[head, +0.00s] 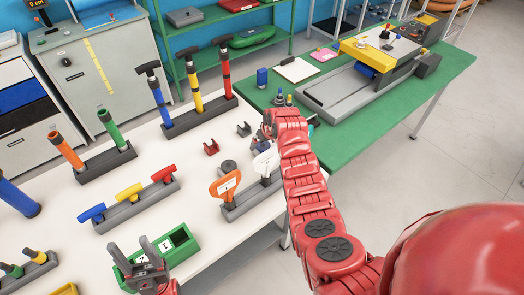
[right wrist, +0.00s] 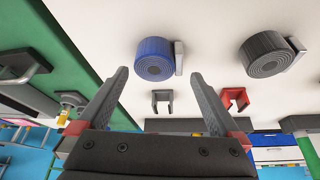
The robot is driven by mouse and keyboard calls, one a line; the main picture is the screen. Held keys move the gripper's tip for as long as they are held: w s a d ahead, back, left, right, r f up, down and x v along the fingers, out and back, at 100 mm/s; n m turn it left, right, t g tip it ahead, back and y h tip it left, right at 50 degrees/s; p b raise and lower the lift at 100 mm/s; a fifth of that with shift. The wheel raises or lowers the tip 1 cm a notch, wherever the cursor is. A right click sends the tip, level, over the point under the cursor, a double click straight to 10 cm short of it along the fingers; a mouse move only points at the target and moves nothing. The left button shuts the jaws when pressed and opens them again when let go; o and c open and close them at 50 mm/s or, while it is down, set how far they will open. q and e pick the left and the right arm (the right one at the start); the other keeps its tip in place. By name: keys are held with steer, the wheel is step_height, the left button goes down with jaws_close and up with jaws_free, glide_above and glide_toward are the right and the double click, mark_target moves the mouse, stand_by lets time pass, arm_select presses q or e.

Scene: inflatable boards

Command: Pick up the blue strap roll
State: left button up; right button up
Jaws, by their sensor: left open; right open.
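The blue strap roll (right wrist: 154,60) lies on the white table in the right wrist view, with a small grey end piece at its right side. My right gripper (right wrist: 159,76) is open and empty, and the roll shows between and just beyond its fingertips, apart from them. In the head view my right gripper (head: 268,124) is over the table's right part, and my arm hides most or all of the blue roll. My left gripper (head: 132,246) is open and empty at the green bin near the front of the table.
A grey strap roll (right wrist: 268,55) lies beside the blue one. A grey clip (right wrist: 162,102) and a red clip (right wrist: 235,99) are near. A holder with orange and white handles (head: 252,198) stands close to my right arm. A green workbench (head: 345,140) adjoins at right.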

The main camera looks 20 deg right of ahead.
mark_target(262, 146)
steer(key=b+x, duration=0.4)
steer(key=shift+f, duration=0.35)
steer(key=shift+w+f, duration=0.1)
steer(key=shift+w, duration=0.25)
steer(key=c, duration=1.1)
steer(key=shift+r, duration=0.25)
